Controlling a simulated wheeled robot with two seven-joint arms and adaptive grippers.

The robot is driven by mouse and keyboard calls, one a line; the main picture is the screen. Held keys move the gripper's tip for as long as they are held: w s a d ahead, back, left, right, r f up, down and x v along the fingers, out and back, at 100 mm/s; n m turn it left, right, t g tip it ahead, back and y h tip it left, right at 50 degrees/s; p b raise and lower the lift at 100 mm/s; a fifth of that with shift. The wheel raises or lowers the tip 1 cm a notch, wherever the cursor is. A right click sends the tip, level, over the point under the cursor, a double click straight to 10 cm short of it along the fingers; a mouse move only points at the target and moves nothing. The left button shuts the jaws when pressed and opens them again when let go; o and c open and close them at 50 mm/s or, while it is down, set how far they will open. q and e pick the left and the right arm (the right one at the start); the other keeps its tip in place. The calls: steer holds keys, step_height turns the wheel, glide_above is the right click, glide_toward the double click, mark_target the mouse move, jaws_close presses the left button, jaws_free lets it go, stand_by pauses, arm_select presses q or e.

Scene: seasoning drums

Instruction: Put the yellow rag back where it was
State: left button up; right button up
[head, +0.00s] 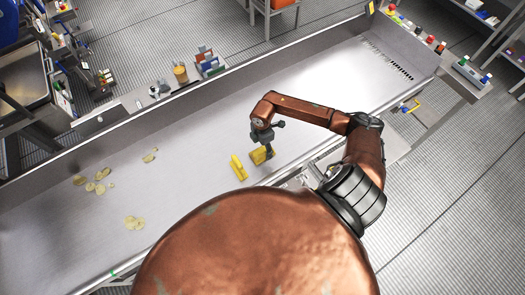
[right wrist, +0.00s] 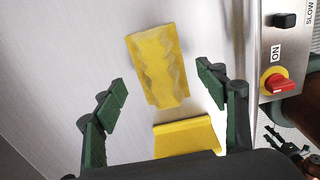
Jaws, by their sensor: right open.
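The yellow rag (head: 262,155) lies on the pale metal surface of the long conveyor. In the right wrist view the rag (right wrist: 158,65) looks flat and rumpled, with a wavy pattern. My right gripper (head: 268,150) is just above it, pointing down. In the wrist view its green-padded fingers (right wrist: 160,95) are spread wide, with the rag between and beyond the tips; nothing is held. A dark claw-like part of mine (right wrist: 282,143), probably the left gripper, shows small at the lower right; its jaw state is unclear.
A smooth yellow tool (head: 239,167) lies close to the rag. Pale round pieces (head: 100,187) are scattered on the conveyor at left. A red knob (right wrist: 277,84) is on the side panel. The conveyor's right half is mostly clear.

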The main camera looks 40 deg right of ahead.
mark_target(262, 150)
step_height(262, 150, up, 9)
steer(key=b, duration=0.1)
steer(key=shift+b, duration=0.35)
stand_by(0.3)
